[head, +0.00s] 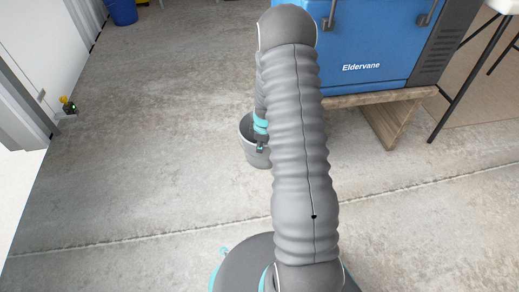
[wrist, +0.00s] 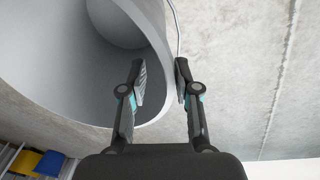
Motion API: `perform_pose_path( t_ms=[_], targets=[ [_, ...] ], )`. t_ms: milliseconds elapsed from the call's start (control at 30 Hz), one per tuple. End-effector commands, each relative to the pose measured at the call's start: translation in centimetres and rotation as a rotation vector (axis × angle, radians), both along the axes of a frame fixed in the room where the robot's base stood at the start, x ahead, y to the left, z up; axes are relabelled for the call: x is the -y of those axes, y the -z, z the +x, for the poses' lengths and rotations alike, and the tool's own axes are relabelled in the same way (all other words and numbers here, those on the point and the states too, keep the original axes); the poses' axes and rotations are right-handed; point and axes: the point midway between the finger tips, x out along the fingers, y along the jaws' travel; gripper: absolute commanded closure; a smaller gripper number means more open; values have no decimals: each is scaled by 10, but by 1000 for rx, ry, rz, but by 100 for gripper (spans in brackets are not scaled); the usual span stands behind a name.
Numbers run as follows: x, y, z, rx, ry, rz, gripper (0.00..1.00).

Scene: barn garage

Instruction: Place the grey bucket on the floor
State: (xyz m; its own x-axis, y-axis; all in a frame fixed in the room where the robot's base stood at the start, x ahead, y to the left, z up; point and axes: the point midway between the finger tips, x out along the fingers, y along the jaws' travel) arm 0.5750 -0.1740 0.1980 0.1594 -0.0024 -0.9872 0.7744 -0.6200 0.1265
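The grey bucket (head: 258,157) is below and behind my arm in the head view, partly hidden by it, with its open mouth up. In the wrist view the bucket (wrist: 60,75) fills the upper left, and its round rim runs between my fingers. I cannot tell whether the bucket's base touches the concrete floor (head: 150,170).
A blue box marked Eldervane (head: 360,45) stands on a wooden support (head: 388,120) to the right of the bucket. A blue bin (head: 122,10) is at the far left. A small yellow and black object (head: 68,104) is by the left wall. The floor left of the bucket is clear.

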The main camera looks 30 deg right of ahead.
Motion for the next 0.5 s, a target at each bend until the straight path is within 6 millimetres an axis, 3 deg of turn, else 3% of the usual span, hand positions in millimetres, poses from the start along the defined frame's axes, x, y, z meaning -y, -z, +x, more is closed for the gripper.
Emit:
perform_pose_path(
  t_ms=[33,200,500],
  targets=[
    [0,-14,-1,4,-1,-2,69],
    [0,-42,-6,3,0,-1,69],
    [-2,-69,-10,4,5,0,69]
  ],
)
